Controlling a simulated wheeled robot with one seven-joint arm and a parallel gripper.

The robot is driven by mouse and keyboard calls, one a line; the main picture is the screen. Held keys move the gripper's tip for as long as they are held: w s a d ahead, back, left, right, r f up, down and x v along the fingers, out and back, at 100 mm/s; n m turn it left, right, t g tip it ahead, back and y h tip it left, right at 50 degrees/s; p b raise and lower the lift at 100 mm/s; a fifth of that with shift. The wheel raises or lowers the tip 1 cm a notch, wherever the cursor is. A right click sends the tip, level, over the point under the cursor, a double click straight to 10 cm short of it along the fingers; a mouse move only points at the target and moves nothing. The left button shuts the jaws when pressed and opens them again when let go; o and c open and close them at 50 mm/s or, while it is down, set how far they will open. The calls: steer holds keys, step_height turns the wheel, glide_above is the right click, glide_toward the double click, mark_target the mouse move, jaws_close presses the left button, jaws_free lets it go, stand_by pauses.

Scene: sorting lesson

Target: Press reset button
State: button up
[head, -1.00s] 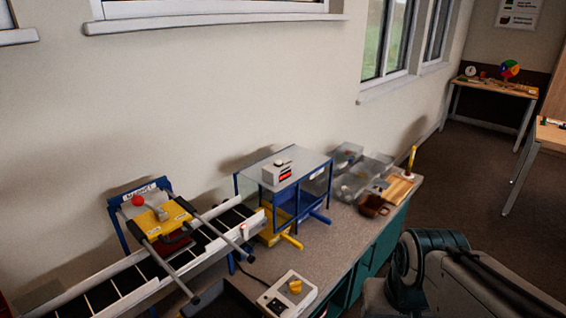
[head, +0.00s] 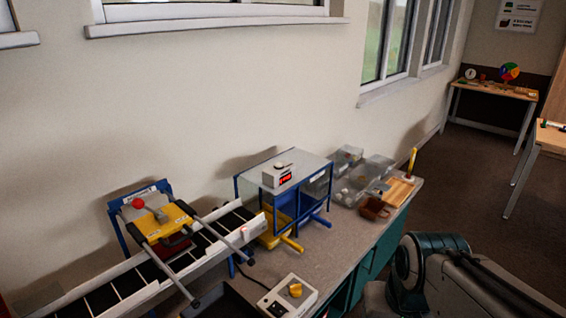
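A small white box (head: 277,178) with a red lit display (head: 286,179) on its front stands on top of a blue-framed clear case (head: 300,200). A small dark button (head: 283,164) shows on top of this box. Its label is too small to read, so I cannot tell for sure that it is the reset button. A red round knob (head: 137,203) also shows on the yellow unit over the conveyor. Part of my arm shows at the bottom right, apart from the box. My gripper is out of view.
The conveyor (head: 130,285) runs along the counter (head: 330,246) at the left. A pale control box (head: 288,296) with a yellow knob sits in front. Clear bins (head: 352,185) and a brown container (head: 374,208) stand to the right. Open floor (head: 455,190) lies right of the counter.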

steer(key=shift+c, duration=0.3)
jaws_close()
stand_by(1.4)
